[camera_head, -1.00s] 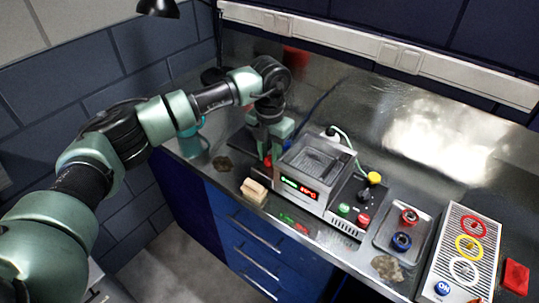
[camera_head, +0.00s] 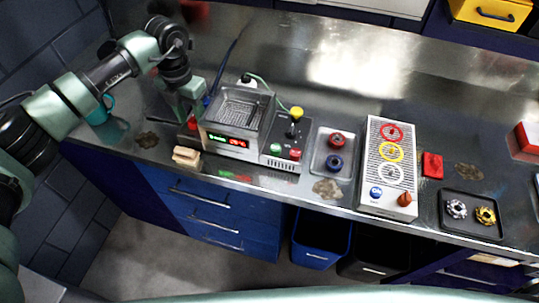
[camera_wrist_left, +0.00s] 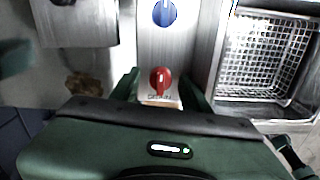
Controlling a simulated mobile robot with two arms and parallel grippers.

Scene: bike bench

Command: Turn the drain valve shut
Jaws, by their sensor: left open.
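The drain valve is a red knob (camera_wrist_left: 160,79) on a metal panel in the left wrist view, above a partly hidden label. In the head view its red shows as a small patch (camera_head: 192,124) at the left side of the cleaning tank (camera_head: 238,110). My left gripper (camera_wrist_left: 161,92) is open, with one green finger on each side of the red knob in the picture. I cannot tell whether the fingers touch it. In the head view my left gripper (camera_head: 191,111) points down over the valve. A blue knob (camera_wrist_left: 164,12) sits farther along the same panel. My right gripper is not in view.
A tan block (camera_head: 187,157) lies near the bench's front edge. A control box (camera_head: 288,140) with a yellow-topped lever stands right of the tank. A metal tray (camera_head: 333,152) and a panel with coloured rings (camera_head: 388,165) are farther right.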

